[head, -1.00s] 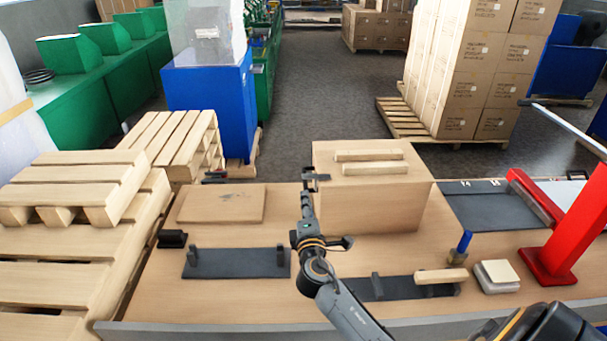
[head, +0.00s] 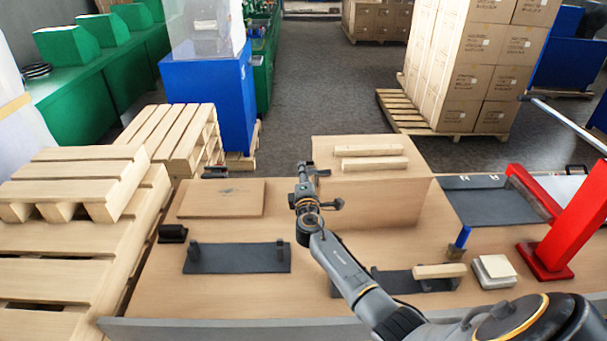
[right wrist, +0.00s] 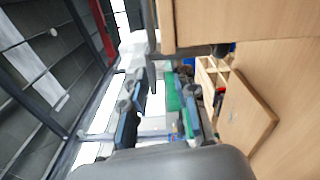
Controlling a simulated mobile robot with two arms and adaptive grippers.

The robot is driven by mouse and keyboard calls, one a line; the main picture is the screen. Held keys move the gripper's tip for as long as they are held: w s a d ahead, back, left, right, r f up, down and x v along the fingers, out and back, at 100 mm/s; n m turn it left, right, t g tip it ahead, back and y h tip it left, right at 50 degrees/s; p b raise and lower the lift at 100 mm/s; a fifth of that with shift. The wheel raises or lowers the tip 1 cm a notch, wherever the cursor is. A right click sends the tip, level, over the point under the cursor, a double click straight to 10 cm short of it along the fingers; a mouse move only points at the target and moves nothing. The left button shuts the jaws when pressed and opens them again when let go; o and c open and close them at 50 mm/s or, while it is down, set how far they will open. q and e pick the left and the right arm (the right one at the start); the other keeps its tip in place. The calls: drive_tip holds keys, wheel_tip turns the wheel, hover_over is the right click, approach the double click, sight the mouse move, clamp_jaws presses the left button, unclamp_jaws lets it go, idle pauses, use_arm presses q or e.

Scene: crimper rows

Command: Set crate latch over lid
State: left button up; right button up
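The wooden crate (head: 385,208) stands at the middle back of the bench. Its top, which looks like the lid (head: 410,172), carries two light wooden bars. A small dark part, probably the latch (head: 323,173), shows at the crate's left side, partly hidden by my gripper. It seems to show at the crate's edge in the right wrist view (right wrist: 220,50). My right gripper (head: 306,168) is beside the crate's upper left edge. In the right wrist view its two fingers (right wrist: 160,105) are apart with nothing clearly between them. I cannot tell whether it touches the latch. My left gripper is out of view.
A flat wooden board (head: 222,198) and a dark plate with two posts (head: 236,258) lie left. In front are a second dark fixture (head: 400,284) with a wooden bar, a blue-handled tool (head: 461,238) and a red stand (head: 560,235). Pallets (head: 60,210) flank the bench's left.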

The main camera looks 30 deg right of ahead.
drive_tip(key=c, duration=0.5)
drive_tip(key=shift+w+a, duration=0.1)
clamp_jaws()
drive_tip(key=shift+d+f+m+b, duration=0.1)
drive_tip(key=shift+d+m+b, duration=0.1)
drive_tip(key=shift+m+b, duration=0.35)
drive_tip(key=shift+s+d+m+b, duration=0.15)
drive_tip(key=shift+s+m+b, duration=0.1)
drive_tip(key=shift+b, duration=0.2)
drive_tip(key=shift+d+r+m, duration=0.1)
drive_tip(key=shift+r+m, duration=0.25)
drive_tip(key=shift+m, duration=0.05)
